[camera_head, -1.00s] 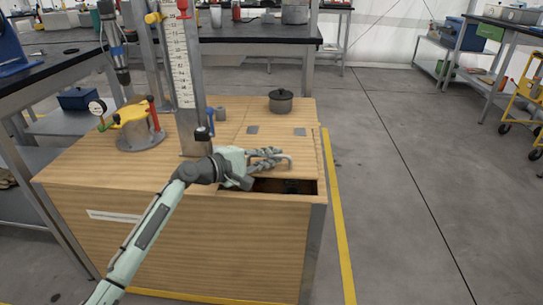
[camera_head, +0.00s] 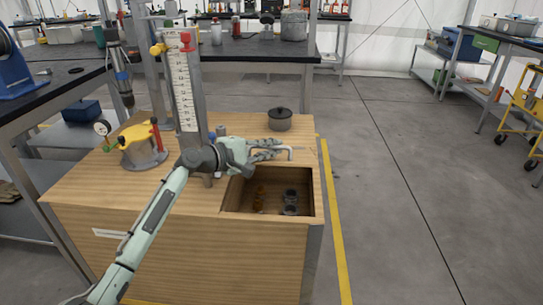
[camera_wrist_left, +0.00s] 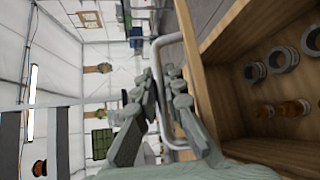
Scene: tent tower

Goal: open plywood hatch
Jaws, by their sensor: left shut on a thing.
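My left gripper (camera_head: 274,150) is shut on the hatch's bent metal handle (camera_head: 289,152). In the left wrist view, my left gripper's fingers (camera_wrist_left: 162,85) are at the U-shaped handle (camera_wrist_left: 160,45). The box's interior (camera_wrist_left: 240,95) shows there, with grey ring-shaped parts (camera_wrist_left: 284,60) and amber parts (camera_wrist_left: 290,108). My arm and gripper hide part of the hatch. My right gripper is not in view.
A tall scale column (camera_head: 187,95) and a yellow-topped device (camera_head: 140,140) stand left of my gripper. A black-topped bench (camera_head: 250,48) is behind. The floor (camera_head: 390,190) at right is clear.

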